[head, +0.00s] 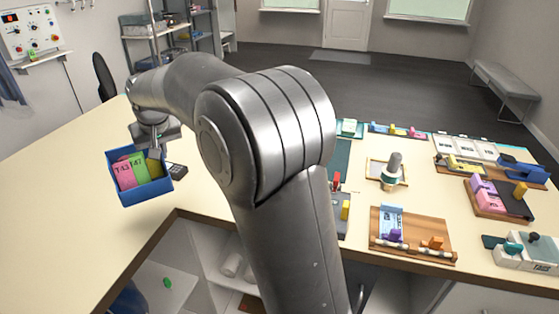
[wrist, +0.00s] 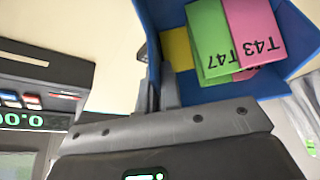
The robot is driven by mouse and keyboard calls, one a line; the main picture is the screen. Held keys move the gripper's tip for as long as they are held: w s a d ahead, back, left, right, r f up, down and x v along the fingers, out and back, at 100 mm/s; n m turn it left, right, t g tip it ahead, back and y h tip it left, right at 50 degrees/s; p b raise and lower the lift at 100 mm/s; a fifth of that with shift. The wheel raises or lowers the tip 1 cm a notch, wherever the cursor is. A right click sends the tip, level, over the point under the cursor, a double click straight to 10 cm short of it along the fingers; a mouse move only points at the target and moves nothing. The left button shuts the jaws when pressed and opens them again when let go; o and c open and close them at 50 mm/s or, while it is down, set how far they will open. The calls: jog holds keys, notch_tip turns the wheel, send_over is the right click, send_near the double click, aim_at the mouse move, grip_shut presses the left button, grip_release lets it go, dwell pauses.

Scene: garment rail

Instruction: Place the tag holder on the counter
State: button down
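The tag holder is an open blue box (head: 148,194) with pink, green and yellow tags in it, at the left in the head view. The wrist view shows its blue wall (wrist: 288,88) and tags marked T43 and T47. My gripper (head: 156,150) is at the far side of the box. In the wrist view its fingers (wrist: 160,92) are closed on the box's wall. The box is over the pale counter (head: 60,180), near its front edge; I cannot tell whether its underside touches the counter.
A small dark device (head: 178,170) lies just right of the box. The counter left of the box is clear. My arm hides the middle. On the right stand a wooden tray (head: 410,246), a stamp-like object (head: 393,172) and several coloured holders.

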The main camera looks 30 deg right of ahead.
jog(key=s+d+m+h, duration=0.1)
jog(key=s+d+m, duration=0.25)
jog(key=d, duration=0.95)
jog(key=s+d+m+h, duration=0.15)
jog(key=s+d, duration=0.25)
jog(key=d, duration=0.9)
jog(key=s+d+f+m+g+h, duration=0.1)
jog(key=s+d+m, duration=0.4)
jog(key=s+d, duration=1)
jog(key=shift+w+a+f, duration=1)
jog(key=shift+w+f, duration=0.8)
jog(key=shift+f, duration=0.05)
jog(key=shift+w+a+f, duration=0.95)
jog(key=shift+w+f, duration=0.85)
jog(key=shift+w+a+f, duration=1)
jog(key=shift+w+f, duration=0.8)
jog(key=shift+f, duration=0.05)
jog(key=shift+f, duration=0.1)
jog(key=c, duration=1.6)
grip_release()
